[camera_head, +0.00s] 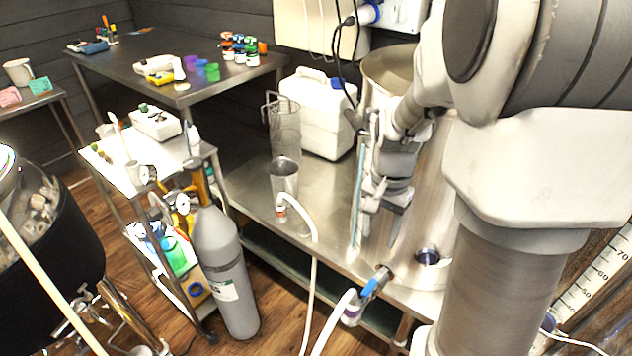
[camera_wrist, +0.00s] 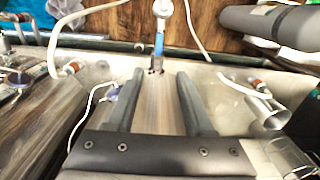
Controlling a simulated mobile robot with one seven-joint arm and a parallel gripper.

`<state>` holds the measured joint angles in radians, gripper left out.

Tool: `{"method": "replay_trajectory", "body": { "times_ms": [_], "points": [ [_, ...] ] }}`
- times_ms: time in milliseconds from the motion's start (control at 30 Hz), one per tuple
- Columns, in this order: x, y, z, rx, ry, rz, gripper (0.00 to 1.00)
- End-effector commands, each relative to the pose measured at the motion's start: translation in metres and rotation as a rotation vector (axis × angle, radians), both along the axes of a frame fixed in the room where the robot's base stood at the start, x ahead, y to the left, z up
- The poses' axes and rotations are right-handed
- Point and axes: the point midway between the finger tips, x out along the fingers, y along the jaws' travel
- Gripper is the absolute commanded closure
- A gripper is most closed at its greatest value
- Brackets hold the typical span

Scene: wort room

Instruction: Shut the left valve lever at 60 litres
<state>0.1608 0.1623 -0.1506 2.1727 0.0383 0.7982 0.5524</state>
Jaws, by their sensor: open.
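A valve with a blue lever (camera_head: 370,287) sits low on the front of the steel vessel (camera_head: 422,215), with a white hose on its outlet. In the wrist view the blue lever (camera_wrist: 158,44) is beyond my fingertips, roughly centred between them. My gripper (camera_head: 385,212) is open and empty, pointing down in front of the vessel, above the valve. It also shows in the wrist view (camera_wrist: 160,76), apart from the lever. The lever appears roughly in line with the valve's pipe. A scale (camera_head: 600,277) with marks around 40 to 70 stands at the far right; no liquid level is readable.
A steel bench (camera_head: 253,195) carries a white jerrycan (camera_head: 318,112) and a metal cup (camera_head: 284,177). A grey gas cylinder (camera_head: 222,270) stands on the wooden floor to the left. White hoses (camera_head: 313,285) hang before the bench. A cart (camera_head: 150,165) stands further left.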

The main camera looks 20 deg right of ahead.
Motion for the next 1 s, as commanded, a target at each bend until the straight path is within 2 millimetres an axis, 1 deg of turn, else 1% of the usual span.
{"method": "replay_trajectory", "body": {
  "times_ms": [33,167,267,800,900,1000],
  "points": [
    [0.001,-0.002,-0.007,0.001,0.007,-0.013,0.47],
    [0.001,-0.004,-0.017,0.001,0.013,-0.024,0.47],
    [0.001,-0.003,-0.029,0.002,0.014,-0.023,0.47],
    [0.000,-0.003,-0.145,0.001,0.015,-0.021,0.47],
    [0.000,-0.003,-0.161,0.002,0.014,-0.020,0.47],
    [0.001,-0.003,-0.173,0.001,0.013,-0.020,0.47]
  ]
}}
